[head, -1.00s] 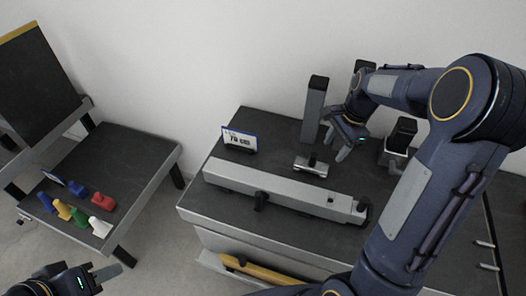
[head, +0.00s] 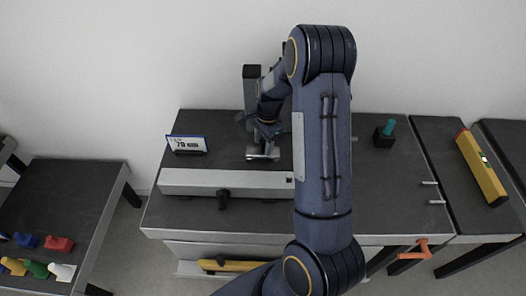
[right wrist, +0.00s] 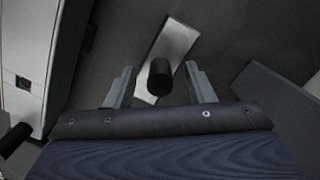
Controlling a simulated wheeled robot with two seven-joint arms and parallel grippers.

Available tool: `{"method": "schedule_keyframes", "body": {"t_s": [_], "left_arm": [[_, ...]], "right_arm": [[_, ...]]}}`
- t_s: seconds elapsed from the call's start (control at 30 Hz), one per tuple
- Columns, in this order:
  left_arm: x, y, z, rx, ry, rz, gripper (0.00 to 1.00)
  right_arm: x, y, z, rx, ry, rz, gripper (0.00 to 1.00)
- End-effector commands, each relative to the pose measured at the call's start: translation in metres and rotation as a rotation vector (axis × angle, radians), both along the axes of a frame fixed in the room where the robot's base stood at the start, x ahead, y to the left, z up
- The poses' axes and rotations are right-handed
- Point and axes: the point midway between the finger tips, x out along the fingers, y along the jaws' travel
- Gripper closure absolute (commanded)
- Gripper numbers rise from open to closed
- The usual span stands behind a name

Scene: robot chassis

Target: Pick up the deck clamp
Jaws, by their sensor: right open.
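The deck clamp, a short silver plate with a black knob, lies on the dark workbench top (head: 380,205). In the head view the clamp (head: 262,157) is partly hidden under my right gripper (head: 266,134). In the right wrist view the clamp's silver plate (right wrist: 174,42) runs diagonally, and its black knob (right wrist: 160,78) stands between the fingers of my right gripper (right wrist: 159,72). The fingers are open, with a gap on both sides of the knob. My left gripper is out of view.
A long grey fence bar (head: 245,183) runs along the bench in front of the clamp. A price sign (head: 187,144) is to the left. A black block with a teal top (head: 384,137) and a yellow level (head: 481,168) are to the right.

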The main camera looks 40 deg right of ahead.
Motion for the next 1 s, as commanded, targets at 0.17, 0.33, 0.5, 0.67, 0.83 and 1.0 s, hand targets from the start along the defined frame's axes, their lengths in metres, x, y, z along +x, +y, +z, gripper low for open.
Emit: {"method": "schedule_keyframes", "body": {"t_s": [0.17, 0.33, 0.5, 0.67, 0.83, 1.0], "left_arm": [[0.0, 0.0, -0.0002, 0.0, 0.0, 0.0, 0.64], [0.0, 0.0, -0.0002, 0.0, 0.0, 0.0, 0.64], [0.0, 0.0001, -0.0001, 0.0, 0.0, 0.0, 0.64], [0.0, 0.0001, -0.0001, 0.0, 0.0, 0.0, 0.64], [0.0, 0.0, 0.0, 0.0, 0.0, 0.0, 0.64], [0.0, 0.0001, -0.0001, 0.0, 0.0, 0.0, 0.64]], "right_arm": [[0.0001, 0.0002, 0.0002, 0.0, 0.0, 0.001, 0.55], [0.0001, 0.0001, 0.0004, 0.0, 0.0, 0.001, 0.77], [0.0001, 0.0001, 0.0005, 0.0, 0.0, 0.001, 1.0], [0.0001, 0.0001, 0.0007, 0.0, 0.0, 0.001, 1.0], [0.0005, 0.0, 0.0013, 0.0, -0.002, 0.001, 1.0], [0.0007, 0.0, 0.0033, 0.0, -0.002, 0.001, 1.0]]}}
